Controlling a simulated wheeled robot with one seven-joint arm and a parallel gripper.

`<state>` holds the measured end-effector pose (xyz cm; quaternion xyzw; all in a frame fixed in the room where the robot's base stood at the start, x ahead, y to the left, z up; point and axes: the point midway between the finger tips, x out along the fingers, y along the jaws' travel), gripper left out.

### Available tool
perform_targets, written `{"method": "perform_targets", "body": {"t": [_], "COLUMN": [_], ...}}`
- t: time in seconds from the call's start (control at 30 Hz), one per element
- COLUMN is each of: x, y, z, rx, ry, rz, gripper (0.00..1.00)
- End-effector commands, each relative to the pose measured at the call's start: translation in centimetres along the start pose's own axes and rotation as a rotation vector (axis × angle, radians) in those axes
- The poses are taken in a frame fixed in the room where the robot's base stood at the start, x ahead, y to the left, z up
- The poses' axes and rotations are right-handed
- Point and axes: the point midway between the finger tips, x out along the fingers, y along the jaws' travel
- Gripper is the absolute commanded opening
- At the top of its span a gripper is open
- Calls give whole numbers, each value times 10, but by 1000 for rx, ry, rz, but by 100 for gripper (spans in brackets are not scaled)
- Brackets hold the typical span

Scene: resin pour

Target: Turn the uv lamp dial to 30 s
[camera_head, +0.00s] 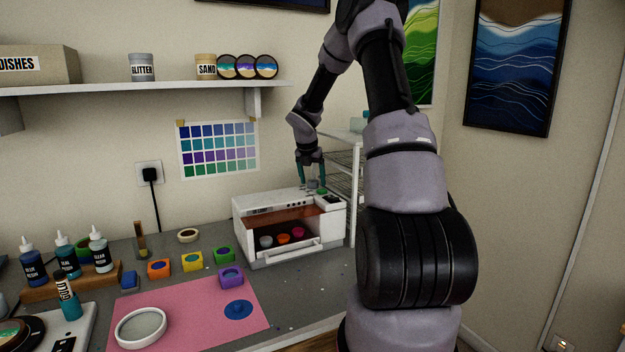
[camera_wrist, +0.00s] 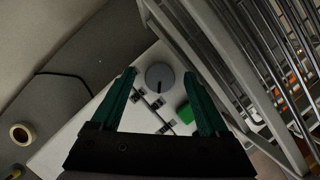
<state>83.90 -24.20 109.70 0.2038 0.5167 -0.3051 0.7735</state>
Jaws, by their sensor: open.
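The white UV lamp box (camera_head: 246,219) stands on the bench with its front open, and small coloured pieces lie inside. Its grey round dial (camera_wrist: 160,76) is on the top face, with a dark pointer line and dark markings near it. A green button (camera_wrist: 186,113) sits beside the dial. My gripper (camera_wrist: 168,80) is open above the lamp top, its two green fingers on either side of the dial with a gap showing around it. In the head view my gripper (camera_head: 313,184) is just over the lamp's top. The markings are too small to read.
A wire rack (camera_head: 350,160) stands close to the right of the lamp. A pink mat (camera_head: 190,310), coloured moulds (camera_head: 193,261) and resin bottles (camera_head: 98,252) are on the bench to the left. A shelf (camera_head: 150,86) hangs above.

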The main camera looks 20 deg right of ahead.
Motion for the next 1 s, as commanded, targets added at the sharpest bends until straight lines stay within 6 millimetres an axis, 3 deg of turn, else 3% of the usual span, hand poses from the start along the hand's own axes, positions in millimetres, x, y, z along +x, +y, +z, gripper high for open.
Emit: {"method": "perform_targets", "body": {"t": [0.03,0.2,0.23,0.63,1.0], "x": [0,0,0,0,0], "y": [0,0,0,1,4], "z": [0,0,0,0,0], "rx": [0,0,0,60,325], "ry": [0,0,0,0,-1], "rz": [0,0,0,-26,-136], "gripper": [74,9,0,0,0]}}
